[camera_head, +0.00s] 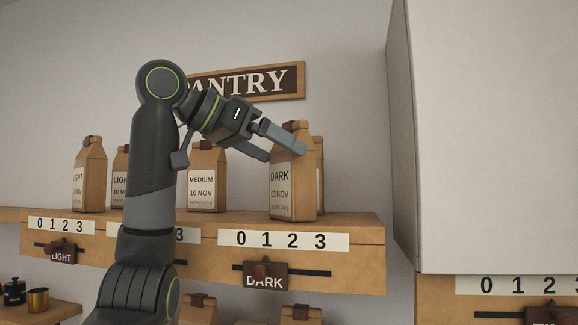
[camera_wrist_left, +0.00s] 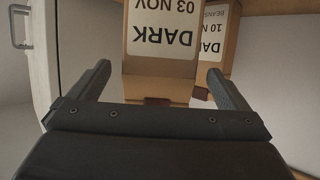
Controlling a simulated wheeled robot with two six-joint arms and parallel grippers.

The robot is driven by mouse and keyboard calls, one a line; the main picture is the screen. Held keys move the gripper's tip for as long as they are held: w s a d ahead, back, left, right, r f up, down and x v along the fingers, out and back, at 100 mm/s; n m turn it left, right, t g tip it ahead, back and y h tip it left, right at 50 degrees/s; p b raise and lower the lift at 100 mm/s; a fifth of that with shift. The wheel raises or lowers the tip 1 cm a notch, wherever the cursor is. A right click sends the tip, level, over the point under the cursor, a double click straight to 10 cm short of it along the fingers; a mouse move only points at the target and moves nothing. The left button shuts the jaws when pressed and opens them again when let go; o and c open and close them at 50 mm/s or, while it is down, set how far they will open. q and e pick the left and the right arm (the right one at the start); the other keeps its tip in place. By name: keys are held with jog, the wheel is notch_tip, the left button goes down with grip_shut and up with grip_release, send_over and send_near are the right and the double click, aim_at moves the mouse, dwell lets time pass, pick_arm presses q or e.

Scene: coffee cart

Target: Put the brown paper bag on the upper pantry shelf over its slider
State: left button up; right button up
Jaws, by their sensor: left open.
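My left gripper (camera_head: 280,151) is open at the bag's top; one finger overlaps the top in the head view. In the left wrist view, upside down, a bag labelled DARK, 03 NOV (camera_wrist_left: 160,62) lies between the open fingers, with a 10 NOV bag (camera_wrist_left: 222,62) beside and behind it. I cannot tell how the fingers touch. My right gripper is out of view.
LIGHT bags (camera_head: 88,200) and a MEDIUM bag (camera_head: 206,160) stand left on the shelf, partly behind my arm. A white cabinet (camera_head: 480,130) stands close on the right. More bags (camera_head: 200,310) sit below. The DARK slider is under about 1.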

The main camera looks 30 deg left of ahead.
pick_arm(q)
jog(key=p+v, duration=0.2)
jog(key=v, duration=0.6)
jog(key=shift+f, duration=0.1)
